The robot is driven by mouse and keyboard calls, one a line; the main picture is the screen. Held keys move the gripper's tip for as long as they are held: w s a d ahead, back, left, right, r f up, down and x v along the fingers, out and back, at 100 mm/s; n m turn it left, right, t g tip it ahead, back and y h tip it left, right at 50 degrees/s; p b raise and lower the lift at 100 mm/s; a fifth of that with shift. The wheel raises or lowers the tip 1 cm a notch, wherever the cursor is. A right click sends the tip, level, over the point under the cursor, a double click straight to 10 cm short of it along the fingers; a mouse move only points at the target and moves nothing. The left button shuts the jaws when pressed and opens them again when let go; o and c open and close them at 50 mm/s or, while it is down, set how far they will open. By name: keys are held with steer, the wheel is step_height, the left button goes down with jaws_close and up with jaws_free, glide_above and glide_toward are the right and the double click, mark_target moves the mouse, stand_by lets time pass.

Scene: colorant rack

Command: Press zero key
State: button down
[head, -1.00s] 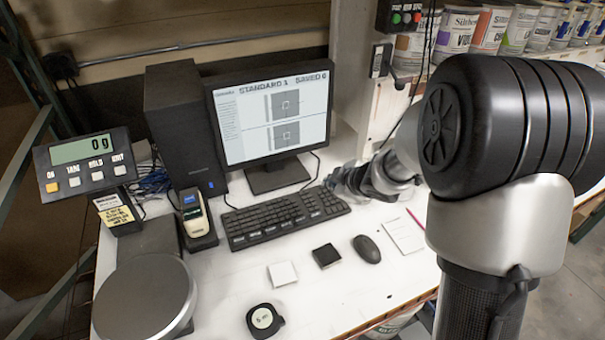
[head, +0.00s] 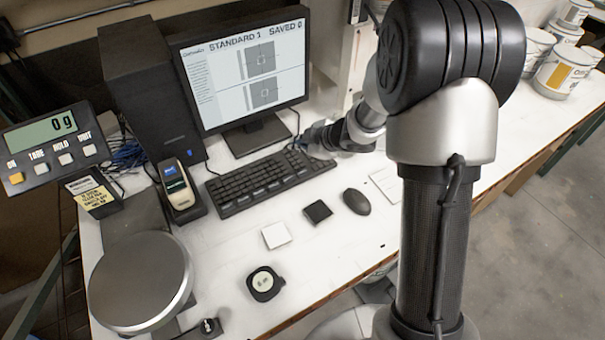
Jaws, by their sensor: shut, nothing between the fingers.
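The black keyboard (head: 262,185) lies on the white desk in front of the monitor, at a slant. Its single keys and their labels are too small to read, so I cannot pick out the zero key. My gripper (head: 300,145) is shut and empty, low at the far right end of the keyboard. Whether the fingertips touch a key cannot be told. The monitor (head: 245,75) reads "STANDARD 1" and "SAVED 0" above two grey pictures.
The scale display (head: 52,145) reads 0 g; the round scale plate (head: 140,280) stands at front left. A handheld device (head: 178,185) sits left of the keyboard. A mouse (head: 356,201), black square (head: 318,211), white square (head: 276,235) and tape measure (head: 264,283) lie in front.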

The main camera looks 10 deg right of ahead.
steer(key=b, duration=0.7)
glide_above(301, 174)
step_height(301, 174, down, 7)
steer(key=shift+r, duration=0.1)
steer(key=shift+f, duration=0.45)
stand_by(0.4)
steer(key=shift+f, duration=0.45)
steer(key=shift+f+b, duration=0.3)
steer(key=shift+b, duration=0.1)
stand_by(0.4)
steer(key=shift+r, duration=0.1)
steer(key=shift+r+p, duration=0.7)
steer(key=shift+p, duration=0.25)
step_height(301, 174, up, 5)
steer(key=p, duration=0.5)
